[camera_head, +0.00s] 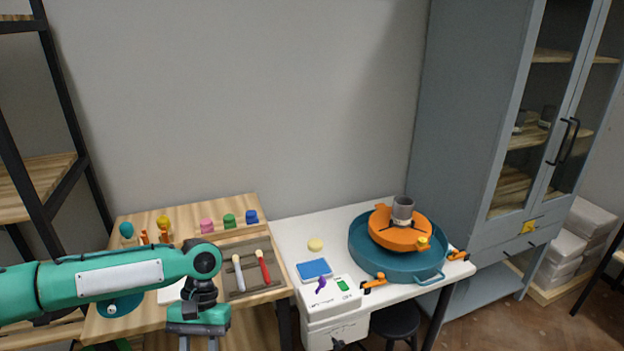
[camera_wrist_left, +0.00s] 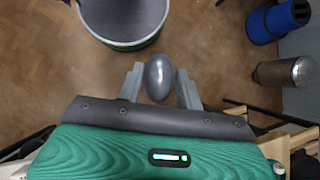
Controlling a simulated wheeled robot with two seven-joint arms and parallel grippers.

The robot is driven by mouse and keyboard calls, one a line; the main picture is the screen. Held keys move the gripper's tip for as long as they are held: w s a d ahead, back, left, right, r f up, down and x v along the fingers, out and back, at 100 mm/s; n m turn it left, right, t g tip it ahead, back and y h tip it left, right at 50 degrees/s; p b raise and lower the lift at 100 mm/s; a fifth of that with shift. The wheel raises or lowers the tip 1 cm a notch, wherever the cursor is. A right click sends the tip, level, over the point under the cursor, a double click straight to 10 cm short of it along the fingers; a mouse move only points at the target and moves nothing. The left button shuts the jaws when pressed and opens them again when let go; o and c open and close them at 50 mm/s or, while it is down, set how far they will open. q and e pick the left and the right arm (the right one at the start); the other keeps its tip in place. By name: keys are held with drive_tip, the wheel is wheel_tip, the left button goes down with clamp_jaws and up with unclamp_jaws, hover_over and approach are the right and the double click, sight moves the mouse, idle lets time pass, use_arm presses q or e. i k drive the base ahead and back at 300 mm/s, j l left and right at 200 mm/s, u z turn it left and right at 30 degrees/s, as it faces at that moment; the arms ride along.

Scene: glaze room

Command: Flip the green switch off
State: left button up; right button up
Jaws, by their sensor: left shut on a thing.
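The green switch (camera_head: 343,285) is on top of the white control box (camera_head: 330,300) at the front of the white table, beside a purple part (camera_head: 321,285). Whether it is on or off is too small to tell. My left gripper (camera_head: 199,343) points down at the bottom edge, left of the box and well apart from the switch. In the left wrist view my left gripper (camera_wrist_left: 160,85) is shut on a grey rounded thing (camera_wrist_left: 159,77), with floor beneath. My right gripper is not in view.
A teal basin (camera_head: 373,260) with an orange disc (camera_head: 400,232) and grey cup (camera_head: 402,208) stands right of the box. A blue block (camera_head: 314,269) lies behind it. A brush tray (camera_head: 236,285) is on the left wooden table. A bin (camera_wrist_left: 126,43) stands on the floor.

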sight(342, 283)
drive_tip(key=l+u, duration=0.45)
drive_tip(key=u, duration=0.3)
drive_tip(key=k+l+u, duration=0.15)
drive_tip(key=u, duration=0.2)
